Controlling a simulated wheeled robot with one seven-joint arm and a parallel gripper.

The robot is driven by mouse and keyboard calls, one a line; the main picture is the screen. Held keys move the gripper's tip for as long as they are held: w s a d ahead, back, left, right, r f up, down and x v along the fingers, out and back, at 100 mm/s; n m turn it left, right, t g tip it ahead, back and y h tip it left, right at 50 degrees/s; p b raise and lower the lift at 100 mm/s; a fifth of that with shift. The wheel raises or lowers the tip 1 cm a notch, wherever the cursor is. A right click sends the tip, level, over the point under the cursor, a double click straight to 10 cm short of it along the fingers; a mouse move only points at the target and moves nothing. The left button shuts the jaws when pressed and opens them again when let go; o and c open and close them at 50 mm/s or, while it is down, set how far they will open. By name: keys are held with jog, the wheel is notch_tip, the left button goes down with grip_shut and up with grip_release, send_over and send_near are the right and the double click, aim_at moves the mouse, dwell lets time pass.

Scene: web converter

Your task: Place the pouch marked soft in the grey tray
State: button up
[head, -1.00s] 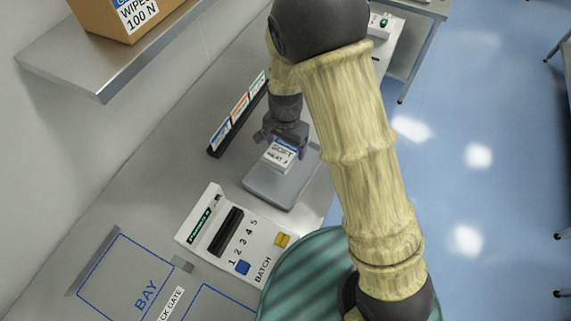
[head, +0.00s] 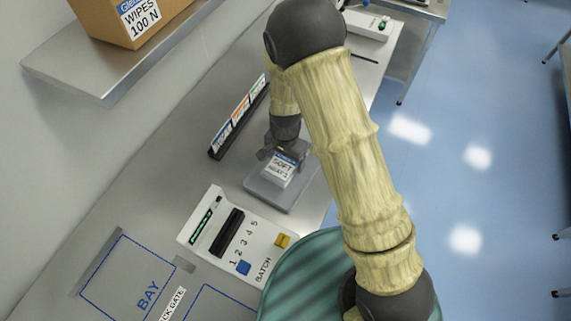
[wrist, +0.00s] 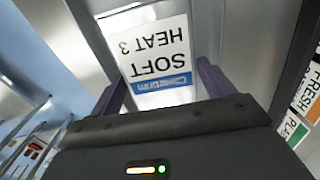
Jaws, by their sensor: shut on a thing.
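The pouch marked SOFT (head: 279,174) has a white label with a blue band and the words HEAT 3. In the wrist view the pouch (wrist: 152,50) sits between the two fingers, its label upside down. My gripper (head: 283,160) is shut on it; the gripper's fingers also show in the wrist view (wrist: 163,88). The grey tray (head: 268,198) lies on the bench, directly under the pouch in the head view. The pouch is over or in the tray; I cannot tell whether it touches the tray floor.
A white batch device (head: 230,228) with blue and yellow buttons stands just in front of the tray. A dark rack of labelled cards (head: 238,117) stands behind left. A box of wipes (head: 131,16) sits on a wall shelf (head: 98,90). My arm covers the bench's right edge.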

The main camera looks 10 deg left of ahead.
aim_at(286, 166)
jog(key=shift+f+p, duration=0.55)
jog(key=shift+f, duration=1.55)
jog(key=shift+f, duration=0.1)
jog(key=o, duration=1)
notch_tip(286, 166, up, 12)
jog(key=b, duration=0.3)
